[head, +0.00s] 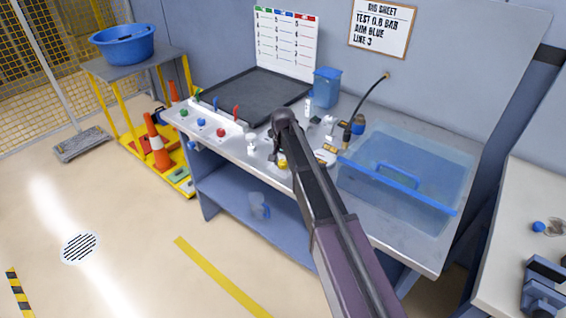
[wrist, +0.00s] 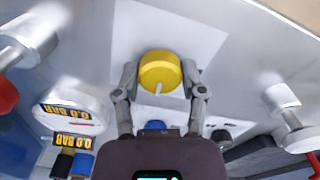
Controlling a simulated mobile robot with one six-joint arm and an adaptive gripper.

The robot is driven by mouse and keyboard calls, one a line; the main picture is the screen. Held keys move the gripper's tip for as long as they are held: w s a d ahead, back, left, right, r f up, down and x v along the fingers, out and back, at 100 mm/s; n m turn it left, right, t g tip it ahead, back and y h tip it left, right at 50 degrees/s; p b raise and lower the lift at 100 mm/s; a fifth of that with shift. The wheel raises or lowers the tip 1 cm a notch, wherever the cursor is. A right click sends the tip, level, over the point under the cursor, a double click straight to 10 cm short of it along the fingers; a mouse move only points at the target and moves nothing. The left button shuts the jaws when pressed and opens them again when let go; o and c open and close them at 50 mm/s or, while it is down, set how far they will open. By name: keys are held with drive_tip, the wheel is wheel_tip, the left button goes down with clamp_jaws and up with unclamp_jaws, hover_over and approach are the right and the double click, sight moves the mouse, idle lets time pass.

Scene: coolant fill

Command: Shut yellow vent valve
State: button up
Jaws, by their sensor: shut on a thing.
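The yellow vent valve (wrist: 160,71) is a round yellow knob with a pale pointer mark on its face, at the top middle of the wrist view. My gripper (wrist: 160,86) has one finger on each side of the knob and is shut on it. In the head view a small part of the yellow knob (head: 283,163) shows at the bench's front edge, beside my gripper (head: 277,158). My arm hides much of the area around it there.
Metal fittings (wrist: 290,115) stand at the right. In the head view a clear blue-rimmed tank (head: 440,199) is right of my arm and a black tray (head: 250,97) lies left.

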drive_tip(key=shift+s+m, duration=0.1)
drive_tip(key=shift+m, duration=0.4)
drive_tip(key=o, duration=1.1)
drive_tip(key=shift+o, duration=0.2)
